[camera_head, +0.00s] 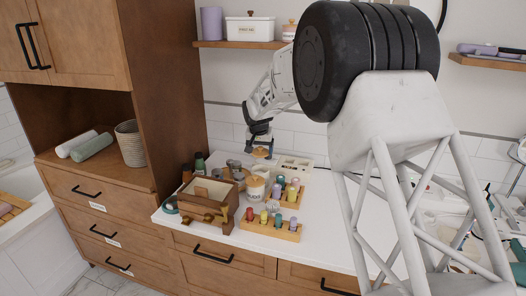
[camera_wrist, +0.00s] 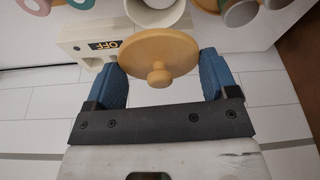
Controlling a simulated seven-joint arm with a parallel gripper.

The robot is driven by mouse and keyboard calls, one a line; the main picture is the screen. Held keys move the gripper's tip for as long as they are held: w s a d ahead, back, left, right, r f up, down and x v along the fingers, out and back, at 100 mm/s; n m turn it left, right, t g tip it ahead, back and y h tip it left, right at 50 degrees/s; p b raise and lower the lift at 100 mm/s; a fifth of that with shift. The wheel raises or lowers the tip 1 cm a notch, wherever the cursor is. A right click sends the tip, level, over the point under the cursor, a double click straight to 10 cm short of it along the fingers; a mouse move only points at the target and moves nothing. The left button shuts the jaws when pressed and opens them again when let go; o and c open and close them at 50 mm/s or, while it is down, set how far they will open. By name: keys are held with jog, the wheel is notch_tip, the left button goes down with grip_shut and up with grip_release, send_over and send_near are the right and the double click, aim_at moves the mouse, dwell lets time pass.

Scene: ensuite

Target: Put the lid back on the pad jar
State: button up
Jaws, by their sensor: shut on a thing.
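My gripper (camera_head: 259,148) is shut on a round wooden lid (camera_wrist: 157,56) with a small knob. In the wrist view the lid sits between the two blue fingers of my gripper (camera_wrist: 163,78). In the head view the lid (camera_head: 259,155) hangs in the air above the counter, behind and above the white pad jar (camera_head: 256,188). The jar stands upright on the counter, and its label is too small to read. A white round vessel (camera_wrist: 156,15) at the top of the wrist view, partly behind the lid, appears to be this jar. The lid and jar are apart.
A wooden box (camera_head: 207,199) stands left of the jar. Wooden racks of colored bottles stand in front (camera_head: 270,229) and to the right. A cream device (camera_wrist: 95,47) reading "OFF" lies near the wall. Dark bottles (camera_head: 199,163) stand behind the box. The counter's right part is clearer.

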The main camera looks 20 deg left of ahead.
jog(key=shift+f, duration=0.25)
jog(key=shift+f, duration=2.95)
jog(key=shift+f, duration=0.2)
dwell(0.7)
jog(key=o, duration=0.8)
jog(key=shift+r, duration=0.15)
jog(key=shift+r, duration=3.35)
